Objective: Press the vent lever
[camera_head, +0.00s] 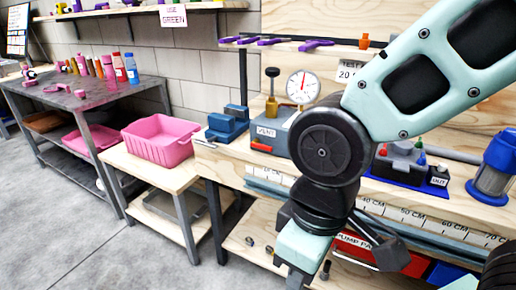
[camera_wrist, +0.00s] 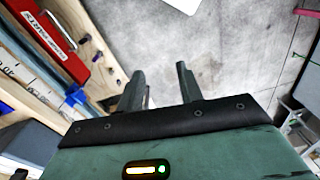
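A grey unit with a VENT label (camera_head: 266,132) stands on the wooden workbench in the head view, left of my arm. A brass fitting with a black-topped upright stem (camera_head: 272,90) rises at its back, beside a round white gauge (camera_head: 303,87). I cannot tell which part is the vent lever; my arm covers the unit's right side. My gripper (camera_wrist: 160,88) shows in the wrist view with its two dark fingers apart and nothing between them. It points toward the grey floor, away from the vent unit, which is not in the wrist view.
A blue vise-like block (camera_head: 227,122) sits left of the vent unit. A pink bin (camera_head: 161,140) stands on a lower wooden table. A blue-capped filter (camera_head: 494,165) is at the right. A red box (camera_wrist: 55,40) lies beside my gripper on a wooden shelf. Open floor (camera_head: 75,235) is at left.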

